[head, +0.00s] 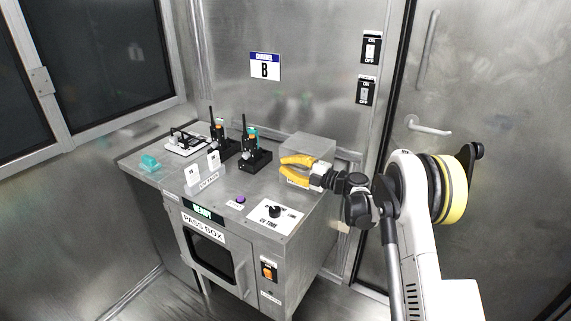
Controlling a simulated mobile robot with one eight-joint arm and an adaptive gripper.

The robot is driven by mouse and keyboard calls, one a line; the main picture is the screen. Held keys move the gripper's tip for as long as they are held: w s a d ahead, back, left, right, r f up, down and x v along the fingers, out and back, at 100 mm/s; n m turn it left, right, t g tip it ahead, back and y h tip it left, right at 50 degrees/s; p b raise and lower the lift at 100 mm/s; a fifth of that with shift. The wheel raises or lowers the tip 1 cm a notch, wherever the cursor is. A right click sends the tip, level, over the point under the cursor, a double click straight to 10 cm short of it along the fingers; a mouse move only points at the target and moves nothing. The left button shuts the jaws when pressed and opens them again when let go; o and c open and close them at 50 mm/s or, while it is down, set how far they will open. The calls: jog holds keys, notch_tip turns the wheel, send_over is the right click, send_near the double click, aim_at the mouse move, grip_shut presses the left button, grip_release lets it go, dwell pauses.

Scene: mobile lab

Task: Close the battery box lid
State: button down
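A grey box (318,145) stands at the back right of the metal counter and appears to be the battery box. Its light grey upper panel shows behind my gripper. I cannot tell how far its lid is raised. My gripper (282,169) has yellow fingers and reaches in from the right, in front of the box. The fingers are spread apart with nothing seen between them. They hide much of the box's front, including part of a white label low on it. I cannot tell whether they touch the box.
The counter holds two black radios (218,136) (250,147) in stands, a white-and-black device (186,142), a teal object (150,162), a small sign holder (203,172), a purple button (240,199) and a black knob (274,211). The pass box (204,228) is below. Walls stand close behind.

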jog(key=shift+f, duration=0.1)
jog(key=c, duration=1.5)
grip_release()
jog(key=shift+a+f, duration=0.1)
jog(key=shift+a, duration=0.05)
jog(key=shift+o, duration=0.2)
jog(key=v, duration=1.2)
